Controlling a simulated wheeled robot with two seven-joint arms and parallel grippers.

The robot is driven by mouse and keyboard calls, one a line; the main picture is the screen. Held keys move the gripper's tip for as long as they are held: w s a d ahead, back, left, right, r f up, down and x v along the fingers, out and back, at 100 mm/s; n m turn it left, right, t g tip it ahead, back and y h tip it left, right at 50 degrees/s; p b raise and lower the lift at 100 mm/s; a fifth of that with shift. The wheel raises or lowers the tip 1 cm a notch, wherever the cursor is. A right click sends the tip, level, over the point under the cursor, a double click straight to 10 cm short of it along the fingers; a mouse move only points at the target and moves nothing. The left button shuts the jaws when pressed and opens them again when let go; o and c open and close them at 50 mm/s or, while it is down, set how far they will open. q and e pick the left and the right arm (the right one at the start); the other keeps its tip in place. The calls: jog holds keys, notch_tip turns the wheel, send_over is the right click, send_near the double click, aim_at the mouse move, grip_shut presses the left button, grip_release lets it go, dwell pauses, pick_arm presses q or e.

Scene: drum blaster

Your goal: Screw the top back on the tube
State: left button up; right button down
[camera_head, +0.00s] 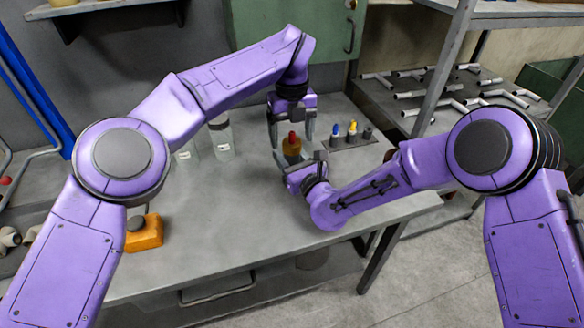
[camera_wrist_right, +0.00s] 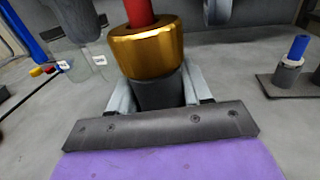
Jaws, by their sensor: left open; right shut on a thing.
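The tube (camera_wrist_right: 160,93) is dark grey and upright in the right wrist view, held between the fingers of my right gripper (camera_head: 298,168). A gold top (camera_wrist_right: 147,45) sits at its upper end, with a red piece (camera_wrist_right: 138,10) rising from it. In the head view the gold top (camera_head: 291,147) and red piece (camera_head: 292,135) show between the fingers of my left gripper (camera_head: 291,135). The left gripper points down from above, open, with a finger on either side. I cannot tell whether the top is threaded on or only resting.
A small rack (camera_head: 351,141) with blue-, yellow- and dark-topped pieces stands right of the grippers. Clear labelled bottles (camera_head: 222,140) stand to the left. An orange block (camera_head: 146,232) lies near the table's left front. The middle front of the grey table (camera_head: 230,225) is clear.

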pick_arm(q)
notch_tip(320, 180, up, 6)
jog(key=shift+f, duration=0.2)
pick_arm(e)
jog(key=shift+c, duration=2.1)
grip_release()
jog(key=shift+f, duration=0.1)
